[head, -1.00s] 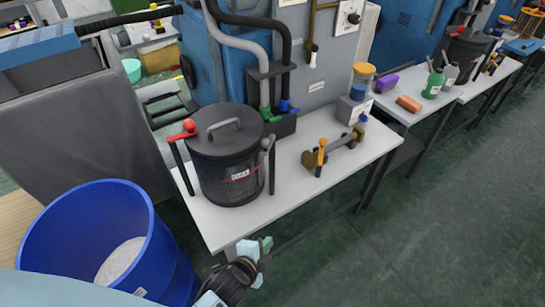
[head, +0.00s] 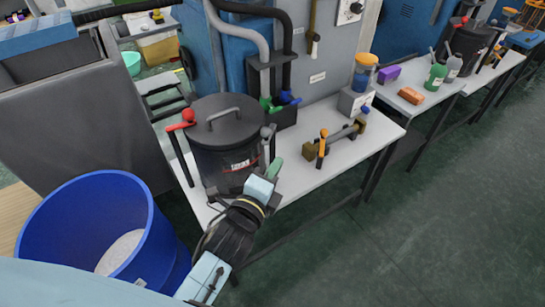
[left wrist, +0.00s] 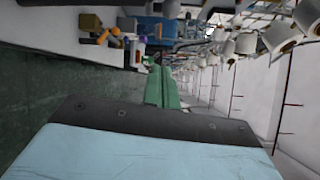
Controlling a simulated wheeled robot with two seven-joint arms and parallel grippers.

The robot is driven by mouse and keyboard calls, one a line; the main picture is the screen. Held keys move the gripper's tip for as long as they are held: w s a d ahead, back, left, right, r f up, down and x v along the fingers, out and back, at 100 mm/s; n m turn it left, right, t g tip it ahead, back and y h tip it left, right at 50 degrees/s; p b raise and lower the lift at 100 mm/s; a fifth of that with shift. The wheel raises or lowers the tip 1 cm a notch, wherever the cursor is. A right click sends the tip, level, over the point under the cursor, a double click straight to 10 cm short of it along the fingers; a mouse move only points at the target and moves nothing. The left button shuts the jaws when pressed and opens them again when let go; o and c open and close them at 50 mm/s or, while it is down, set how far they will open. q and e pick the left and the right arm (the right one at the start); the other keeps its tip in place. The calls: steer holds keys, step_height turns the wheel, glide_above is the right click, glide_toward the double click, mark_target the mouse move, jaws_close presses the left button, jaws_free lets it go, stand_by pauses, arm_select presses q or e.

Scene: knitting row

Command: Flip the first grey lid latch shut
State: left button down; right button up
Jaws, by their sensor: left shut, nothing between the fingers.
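A dark lidded pot (head: 222,155) stands on the near white table, its round lid (head: 222,122) resting on top. The grey latch (head: 268,132) is at the pot's right side, its knobbed end at about lid height; I cannot tell how far it is turned. A red-knobbed latch (head: 183,121) is on the left side. My left gripper (head: 274,170), with green fingers, is shut and empty, just in front of and below the grey latch; I cannot tell whether it touches the post. Its shut fingers show in the left wrist view (left wrist: 162,88). My right gripper is not in view.
A brass fitting with an orange lever (head: 322,147) lies to the right on the table (head: 345,160). Hoses and a dark holder (head: 283,115) stand behind the pot. A large blue bin (head: 80,220) is at the lower left. Open floor (head: 420,220) lies to the right.

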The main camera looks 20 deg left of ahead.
mark_target(269, 129)
arm_select(q)
steer(key=w+a, duration=0.3)
steer(key=w, duration=0.5)
steer(key=shift+s+r, duration=0.1)
stand_by(0.4)
steer(key=shift+a+m+h+p, duration=0.2)
steer(key=shift+m+h+p, duration=0.1)
steer(key=shift+h+p, duration=0.1)
